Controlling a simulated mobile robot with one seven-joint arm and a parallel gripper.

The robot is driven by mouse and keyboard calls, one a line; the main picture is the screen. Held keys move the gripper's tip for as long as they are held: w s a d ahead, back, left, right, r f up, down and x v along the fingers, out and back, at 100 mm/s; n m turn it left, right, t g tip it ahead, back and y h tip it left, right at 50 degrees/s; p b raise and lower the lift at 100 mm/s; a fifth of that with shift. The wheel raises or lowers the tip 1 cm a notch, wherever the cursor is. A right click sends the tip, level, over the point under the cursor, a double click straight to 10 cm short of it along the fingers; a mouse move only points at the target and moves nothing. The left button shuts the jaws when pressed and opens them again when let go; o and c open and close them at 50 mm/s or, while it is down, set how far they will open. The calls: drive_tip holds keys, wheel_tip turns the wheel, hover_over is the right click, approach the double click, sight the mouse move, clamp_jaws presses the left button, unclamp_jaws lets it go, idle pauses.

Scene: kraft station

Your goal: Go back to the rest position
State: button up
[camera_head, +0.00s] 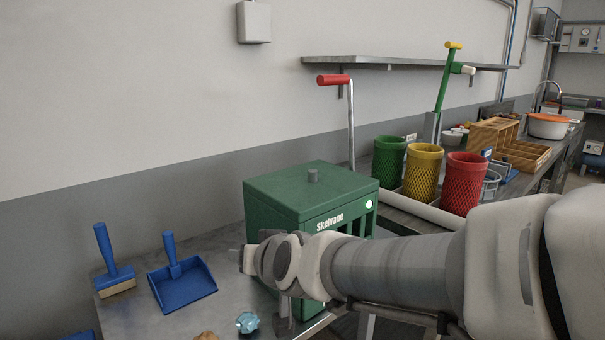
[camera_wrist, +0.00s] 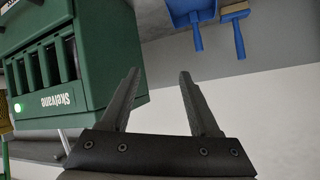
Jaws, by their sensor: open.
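My gripper (camera_wrist: 158,92) is open in the wrist view, with nothing between its two fingers. In the head view my arm reaches in from the right, and my gripper (camera_head: 284,312) is partly hidden by my own wrist. It is in front of the green Skelvane box (camera_head: 290,187), low near the table's front. In the wrist view the green box (camera_wrist: 110,60) is to the left of the fingers. I cannot tell whether the gripper touches it.
A blue dustpan (camera_head: 183,283) and a blue brush (camera_head: 114,268) lie on the metal table (camera_head: 150,318) at left. A light-blue crumpled item (camera_head: 247,322) lies near the front. Green, yellow and red baskets (camera_head: 464,184) stand behind my arm. A red-handled crank (camera_head: 334,80) rises behind the box.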

drive_tip(key=s+d+f+m+g+h+b, duration=0.1)
drive_tip(key=s+d+f+g+h+b, duration=0.2)
drive_tip(key=s+d, duration=0.7)
drive_tip(key=s+d+f+m+g+h+b, duration=0.15)
drive_tip(key=s+d+f, duration=0.35)
drive_tip(key=s+d, duration=0.5)
wheel_tip(320, 180, up, 22)
drive_tip(key=w+d+h+p, duration=0.1)
drive_tip(key=d+p, duration=0.1)
drive_tip(key=p, duration=2)
drive_tip(key=shift+w+d+f, duration=0.15)
drive_tip(key=shift+w, duration=0.05)
